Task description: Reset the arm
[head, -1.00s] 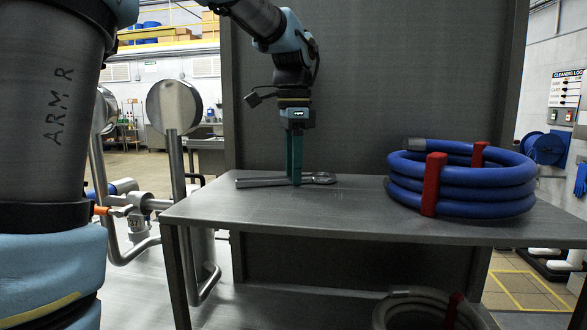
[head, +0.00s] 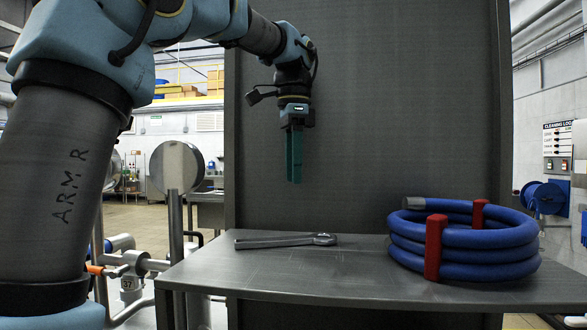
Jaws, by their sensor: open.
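My gripper (head: 294,180) hangs in the air with its green fingers pointing down, a little above the grey metal table (head: 330,277). Nothing shows held in it. The fingers are seen nearly edge-on, so the gap between them is hard to see. A metal wrench (head: 283,241) lies flat on the table below my gripper, clear of the fingertips.
A coiled blue hose (head: 497,239) with red straps sits on the table's right side. A tall dark panel (head: 400,120) stands behind the table. Metal pipes and a valve (head: 130,265) are at the left. The table's front middle is bare.

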